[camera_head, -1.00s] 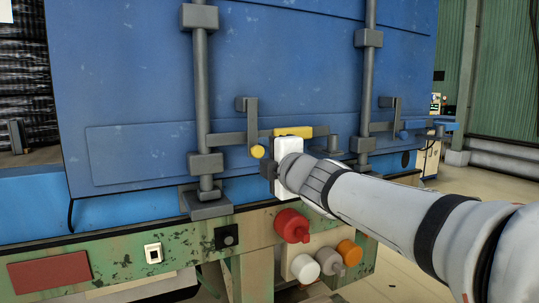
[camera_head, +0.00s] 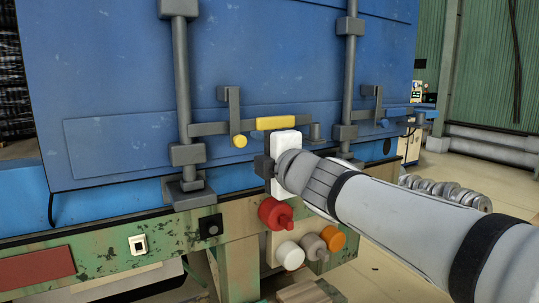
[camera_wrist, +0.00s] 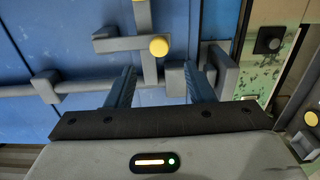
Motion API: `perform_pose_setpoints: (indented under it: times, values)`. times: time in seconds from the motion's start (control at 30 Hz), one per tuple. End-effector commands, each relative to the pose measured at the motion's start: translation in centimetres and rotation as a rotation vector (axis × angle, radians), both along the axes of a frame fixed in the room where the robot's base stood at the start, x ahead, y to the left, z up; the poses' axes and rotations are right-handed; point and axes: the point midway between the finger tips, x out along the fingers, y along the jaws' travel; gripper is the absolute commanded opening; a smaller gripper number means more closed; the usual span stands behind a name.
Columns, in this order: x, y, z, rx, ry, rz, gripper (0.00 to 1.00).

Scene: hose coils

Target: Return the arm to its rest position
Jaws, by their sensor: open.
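My arm reaches in from the right of the head view to the blue container's doors. My gripper (camera_wrist: 163,82) shows in the wrist view with two blue fingers apart and nothing between them. In the head view its white body (camera_head: 285,160) is just below the yellow handle (camera_head: 275,123), and the fingers are largely hidden. In the wrist view a yellow round knob (camera_wrist: 158,46) on a grey latch lies beyond the fingertips. I cannot tell whether the fingers touch the latch bar.
Grey vertical lock rods (camera_head: 183,100) stand out from the blue doors (camera_head: 100,90). Red (camera_head: 275,214), white and orange caps sit below the gripper on the green frame. Open floor (camera_head: 480,175) is on the right.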

Motion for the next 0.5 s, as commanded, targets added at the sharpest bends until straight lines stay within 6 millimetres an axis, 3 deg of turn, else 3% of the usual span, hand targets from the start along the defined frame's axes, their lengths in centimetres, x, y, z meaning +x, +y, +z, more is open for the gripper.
perform_pose_setpoints:
  times: [0.07, 0.13, 0.27, 0.37, 0.5]
  values:
    - [0.2, -0.7, -0.4, 0.015, 0.024, -0.026, 0.48]
    - [0.7, -2.8, -1.9, 0.07, 0.104, -0.109, 0.48]
    - [0.7, -9.1, -7.1, 0.246, 0.352, -0.366, 0.48]
    - [-1.1, -14.1, -12.7, 0.417, 0.58, -0.603, 0.48]
    - [-6.5, -19.1, -20.5, 0.652, 0.896, -0.928, 0.48]
